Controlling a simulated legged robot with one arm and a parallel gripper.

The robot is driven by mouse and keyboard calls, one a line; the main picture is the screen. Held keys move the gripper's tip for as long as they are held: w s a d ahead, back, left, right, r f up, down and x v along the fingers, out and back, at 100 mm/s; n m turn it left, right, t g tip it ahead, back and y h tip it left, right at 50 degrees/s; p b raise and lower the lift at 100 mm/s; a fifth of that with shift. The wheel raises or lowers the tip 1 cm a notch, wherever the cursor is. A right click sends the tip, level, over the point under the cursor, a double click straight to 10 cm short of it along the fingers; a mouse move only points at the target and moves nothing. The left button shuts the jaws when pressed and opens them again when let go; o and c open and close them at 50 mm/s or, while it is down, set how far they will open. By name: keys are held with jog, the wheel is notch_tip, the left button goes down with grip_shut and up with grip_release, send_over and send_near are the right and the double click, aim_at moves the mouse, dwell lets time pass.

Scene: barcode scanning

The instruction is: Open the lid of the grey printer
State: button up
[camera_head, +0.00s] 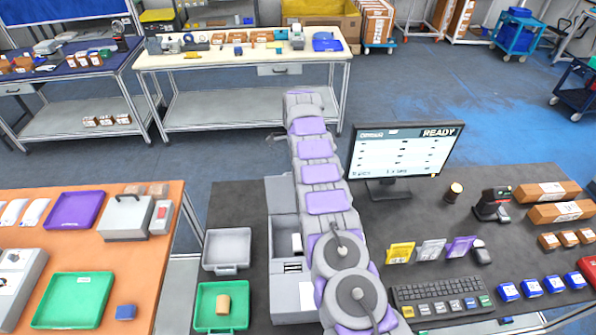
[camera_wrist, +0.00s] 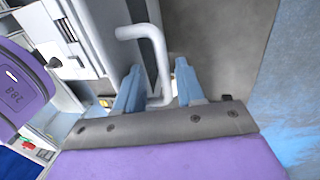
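The grey printer (camera_head: 284,308) stands on the dark table, partly hidden behind my arm. Its upper part shows a recess with white and dark parts inside. A flat grey panel (camera_head: 278,194) is at its far end; I cannot tell if this is the lid. In the wrist view, a bent light-grey bar handle (camera_wrist: 157,50) passes between the two blue fingers of my gripper (camera_wrist: 160,88). The fingers are apart, with visible gaps beside the bar. My gripper is hidden behind my arm in the head view.
A grey tray (camera_head: 227,247) and a green tray (camera_head: 210,321) with a brown box (camera_head: 223,304) sit left of the printer. A monitor (camera_head: 402,152), scanner (camera_head: 492,204) and keyboard (camera_head: 440,293) stand to the right. An orange table (camera_head: 150,262) is further left.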

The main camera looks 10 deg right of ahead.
jog(key=shift+a+r+p, duration=0.25)
jog(key=shift+r+p, duration=0.65)
jog(key=shift+r, duration=0.3)
jog(key=shift+s+f+b, duration=0.2)
jog(key=shift+f+b, duration=0.15)
jog(key=shift+b, duration=1.2)
jog(key=shift+s+b, duration=0.2)
jog(key=shift+b, duration=0.25)
jog(key=s+b, duration=0.1)
jog(key=b, duration=0.1)
jog(key=s+b, duration=0.1)
jog(key=b, duration=0.2)
jog(key=shift+s+d+r+b, duration=0.15)
jog(key=shift+s+r+b, duration=0.05)
jog(key=shift+s+b, duration=0.1)
jog(key=s+d+r+b, duration=0.1)
jog(key=s+b, duration=0.6)
jog(key=s, duration=0.5)
jog(key=shift+s+r, duration=0.2)
jog(key=shift+s, duration=0.15)
